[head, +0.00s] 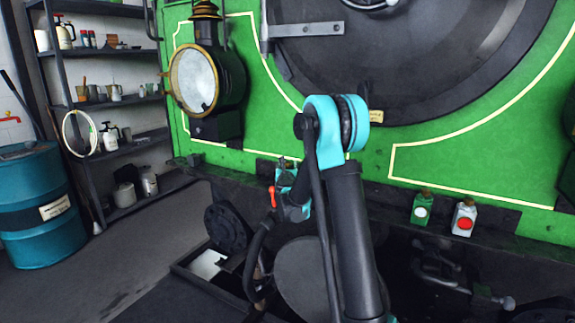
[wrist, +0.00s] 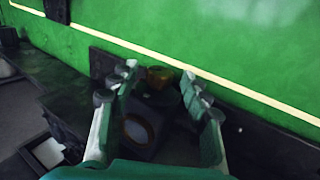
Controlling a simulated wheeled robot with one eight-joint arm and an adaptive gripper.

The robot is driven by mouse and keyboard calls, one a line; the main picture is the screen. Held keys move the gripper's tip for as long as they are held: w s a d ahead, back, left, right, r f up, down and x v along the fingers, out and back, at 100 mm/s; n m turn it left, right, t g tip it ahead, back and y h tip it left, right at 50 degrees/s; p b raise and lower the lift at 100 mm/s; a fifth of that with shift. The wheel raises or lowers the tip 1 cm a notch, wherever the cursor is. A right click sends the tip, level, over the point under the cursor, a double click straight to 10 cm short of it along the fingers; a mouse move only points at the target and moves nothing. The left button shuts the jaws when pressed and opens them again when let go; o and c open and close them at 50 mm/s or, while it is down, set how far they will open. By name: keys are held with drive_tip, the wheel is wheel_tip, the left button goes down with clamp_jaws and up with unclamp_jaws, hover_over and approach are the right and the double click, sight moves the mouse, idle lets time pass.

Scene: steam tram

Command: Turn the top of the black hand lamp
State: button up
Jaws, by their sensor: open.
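The black hand lamp (wrist: 152,112) stands on the dark ledge in the wrist view, with a round pale lens and a brass-coloured top (wrist: 160,76). My gripper (wrist: 158,88) is open, one finger on each side of the lamp, with the top between and slightly beyond the fingertips. I cannot tell whether either finger touches it. In the head view my gripper (head: 286,177) is at the ledge in front of the green panel, and it and my arm hide most or all of the black lamp.
A green hand lamp (head: 422,208) and a white one with a red lens (head: 464,218) stand on the ledge to the right. A large brass-rimmed headlamp (head: 205,80) is at upper left. A blue drum (head: 35,205) and shelves (head: 115,100) are far left.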

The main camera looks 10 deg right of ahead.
drive_tip(key=shift+w+d, duration=0.15)
drive_tip(key=shift+w, duration=1)
drive_tip(key=shift+c, duration=0.6)
clamp_jaws()
